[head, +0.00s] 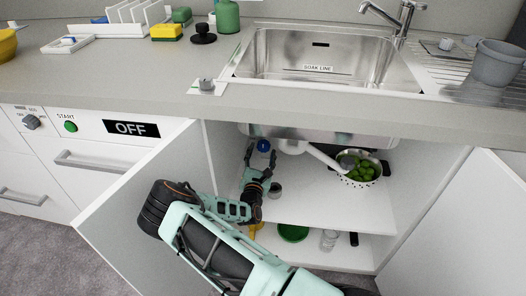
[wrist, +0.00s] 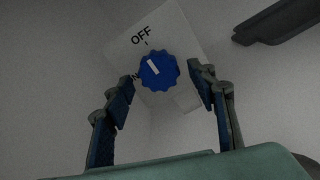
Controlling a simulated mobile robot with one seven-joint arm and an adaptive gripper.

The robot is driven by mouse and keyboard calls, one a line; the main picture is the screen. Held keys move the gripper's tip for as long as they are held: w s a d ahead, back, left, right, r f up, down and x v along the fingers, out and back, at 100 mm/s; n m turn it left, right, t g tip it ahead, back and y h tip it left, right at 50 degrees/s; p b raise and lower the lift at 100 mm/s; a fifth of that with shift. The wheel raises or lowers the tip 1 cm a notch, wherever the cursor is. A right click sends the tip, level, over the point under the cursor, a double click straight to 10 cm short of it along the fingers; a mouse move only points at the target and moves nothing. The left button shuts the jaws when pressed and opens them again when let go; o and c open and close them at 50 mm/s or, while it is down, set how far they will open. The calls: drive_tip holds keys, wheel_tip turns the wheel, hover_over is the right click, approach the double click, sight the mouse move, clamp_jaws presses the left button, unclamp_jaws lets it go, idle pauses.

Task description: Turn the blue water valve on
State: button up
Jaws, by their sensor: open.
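The blue water valve (wrist: 158,71) is a round scalloped knob with a white pointer mark, on a white plate (wrist: 133,43) in the wrist view. The plate reads "OFF" above the knob, and part of another label shows at its lower left. The pointer leans to the upper left, near but not squarely at the OFF tick. My gripper (wrist: 160,88) is open, with one finger on each side of the knob. I cannot tell whether the fingers touch it. In the head view the valve (head: 263,146) is inside the cabinet under the sink, just beyond my gripper (head: 259,155).
The cabinet doors stand open left (head: 135,190) and right (head: 492,225). A white colander (head: 358,181) with green items sits on the shelf (head: 310,207), right of my arm. A white drain pipe (head: 325,157) hangs under the sink (head: 318,62). A dark bar (wrist: 280,20) shows upper right in the wrist view.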

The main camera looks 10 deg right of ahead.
sight(263, 149)
drive_tip(key=shift+b+x, duration=0.35)
drive_tip(key=shift+x, duration=1.15)
drive_tip(key=shift+c, duration=0.3)
drive_tip(key=c, duration=1.1)
drive_tip(key=shift+c, duration=0.2)
